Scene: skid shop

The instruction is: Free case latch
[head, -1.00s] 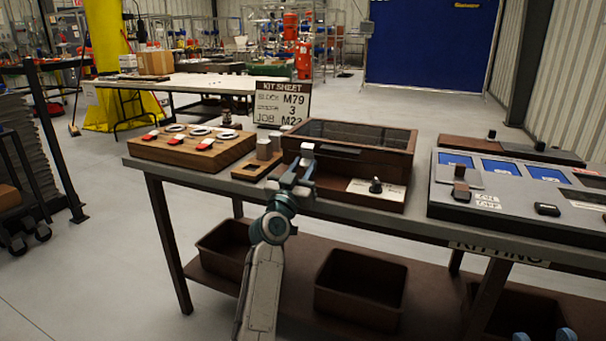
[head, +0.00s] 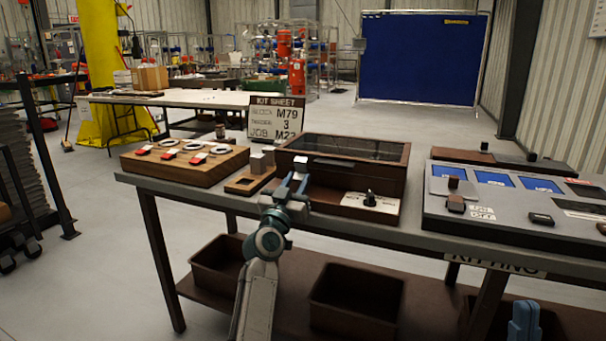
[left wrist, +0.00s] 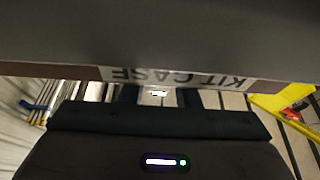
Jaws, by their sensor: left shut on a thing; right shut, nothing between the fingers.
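The case (head: 400,165) is a brown wooden box with a dark glass lid (head: 345,148) on the table, and the lid looks closed. A small pale piece (head: 300,161) at the left of its front, seemingly the latch, sits at my left gripper's tips. My left gripper (head: 298,178) is shut on it; the fingers partly hide it. In the left wrist view, an upside-down KIT CASE label (left wrist: 180,77) runs along the case edge above the gripper, with a small bright piece (left wrist: 158,93) between the fingers. My right gripper (head: 523,320) is shut and empty, low at the right.
A white card with a black knob (head: 370,200) is at the case's front right. A grey panel (head: 470,213) fills the right.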

